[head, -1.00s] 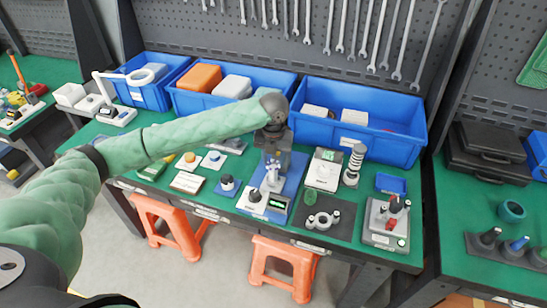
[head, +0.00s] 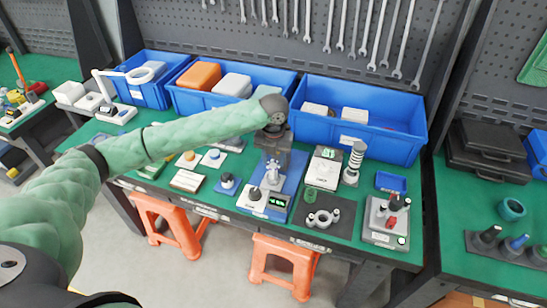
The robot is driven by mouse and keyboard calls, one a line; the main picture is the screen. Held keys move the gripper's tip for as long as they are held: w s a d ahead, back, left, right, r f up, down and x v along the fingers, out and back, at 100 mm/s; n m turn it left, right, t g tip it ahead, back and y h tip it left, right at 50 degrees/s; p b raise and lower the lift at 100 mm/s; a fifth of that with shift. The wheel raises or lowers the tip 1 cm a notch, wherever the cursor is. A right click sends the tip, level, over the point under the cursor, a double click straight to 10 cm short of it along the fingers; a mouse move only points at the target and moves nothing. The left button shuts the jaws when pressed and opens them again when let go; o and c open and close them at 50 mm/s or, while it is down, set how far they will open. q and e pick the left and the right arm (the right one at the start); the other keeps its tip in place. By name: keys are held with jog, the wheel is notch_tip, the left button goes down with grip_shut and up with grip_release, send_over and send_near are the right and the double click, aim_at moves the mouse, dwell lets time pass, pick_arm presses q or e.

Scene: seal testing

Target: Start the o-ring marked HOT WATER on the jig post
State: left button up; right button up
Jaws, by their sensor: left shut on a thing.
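My left gripper (head: 271,168) points down over the blue-based jig (head: 292,178) in the middle of the green bench. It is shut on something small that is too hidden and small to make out. A pale upright post-like part (head: 270,181) stands on the jig just under the fingers; I cannot tell whether the held thing touches it. A unit with a lit green display (head: 278,202) sits at the jig's front. I cannot read a HOT WATER mark anywhere. My right gripper is not in view.
Right of the jig stand a scale (head: 324,168), a stack of rings (head: 354,162) and a dark mat (head: 340,226) with loose rings. A grey device with red parts (head: 388,222) is farther right. Blue bins (head: 370,145) line the back. Small blocks and trays lie to the left.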

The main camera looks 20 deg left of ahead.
pick_arm(q)
jog(key=shift+f, duration=0.2)
jog(key=o, duration=0.7)
jog(key=shift+o, duration=0.8)
